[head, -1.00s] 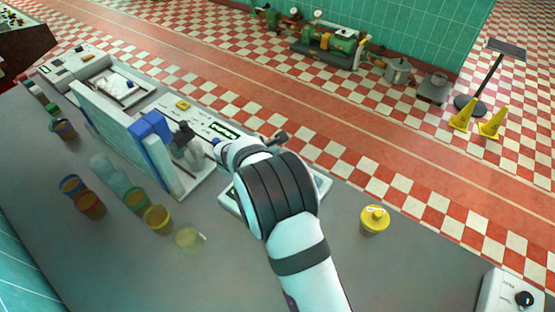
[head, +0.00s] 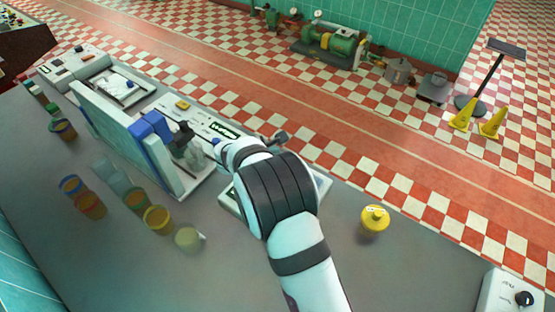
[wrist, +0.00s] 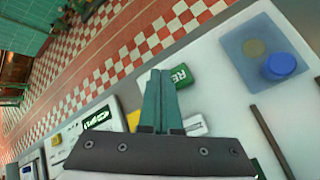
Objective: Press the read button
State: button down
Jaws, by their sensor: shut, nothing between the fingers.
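The read button is a green block with white letters, "RE" visible (wrist: 183,76), on a white instrument (wrist: 215,65) in the wrist view. My gripper (wrist: 160,73) has two teal fingers pressed together with nothing between them. The fingertips overlap the button's left side in the picture; I cannot tell whether they touch it. In the head view my arm covers the button and most of the white instrument (head: 228,203), and the fingers cannot be made out.
A white device with a green display (head: 222,130) and an upright panel (head: 122,135) stand left of my arm. Several coloured cups (head: 158,219) stand in front. Bare counter lies between.

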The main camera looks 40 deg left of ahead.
jog(key=shift+f, duration=0.4)
jog(key=shift+f, duration=0.45)
dwell(0.7)
jog(key=shift+r, duration=0.85)
jog(key=shift+r, duration=0.1)
jog(key=shift+r, duration=2.45)
